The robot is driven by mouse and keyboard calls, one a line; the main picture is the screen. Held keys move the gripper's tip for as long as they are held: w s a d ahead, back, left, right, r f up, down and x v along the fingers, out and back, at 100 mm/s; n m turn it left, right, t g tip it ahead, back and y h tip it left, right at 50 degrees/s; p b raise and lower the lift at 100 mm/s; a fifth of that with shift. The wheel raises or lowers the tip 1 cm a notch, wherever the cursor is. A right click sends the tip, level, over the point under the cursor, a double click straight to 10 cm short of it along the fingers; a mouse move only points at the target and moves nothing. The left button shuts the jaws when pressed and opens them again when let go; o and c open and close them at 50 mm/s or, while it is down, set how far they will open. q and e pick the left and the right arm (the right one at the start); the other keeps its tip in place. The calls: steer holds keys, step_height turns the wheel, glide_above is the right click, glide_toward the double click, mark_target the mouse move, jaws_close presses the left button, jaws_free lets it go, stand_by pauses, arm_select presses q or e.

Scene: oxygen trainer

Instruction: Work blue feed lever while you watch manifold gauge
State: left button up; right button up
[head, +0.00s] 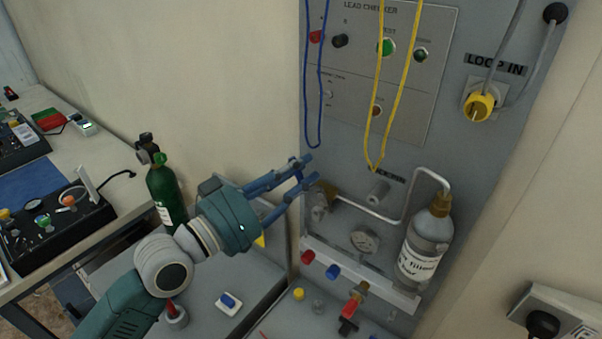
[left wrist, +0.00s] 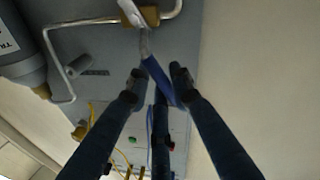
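The blue feed lever (left wrist: 158,78) shows in the left wrist view, joined to a metal stem on the pipework. My left gripper (head: 309,167) is open at the left edge of the panel, beside the brass valve (head: 324,194). In the left wrist view my left gripper's fingertips (left wrist: 158,76) stand apart on either side of the lever, with gaps visible; contact cannot be told. In the head view I cannot separate the lever from the blue fingers. The round manifold gauge (head: 365,239) is in clear view below the pipe; its reading is too small to tell. My right gripper is not in view.
A labelled bottle (head: 425,245) hangs right of the gauge. Red (head: 308,257) and blue (head: 333,271) knobs sit below. Blue (head: 308,100) and yellow (head: 374,140) cords hang above. A green cylinder (head: 167,190) stands at left, behind my arm.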

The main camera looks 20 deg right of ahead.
arm_select(q)
steer(key=shift+o, duration=0.7)
steer(key=shift+s+a+f, duration=0.1)
steer(key=shift+a, duration=0.2)
steer(key=r+v, duration=0.1)
steer(key=v, duration=1)
steer(key=shift+a+f, duration=0.2)
steer(key=shift+f, duration=0.25)
stand_by(5.4)
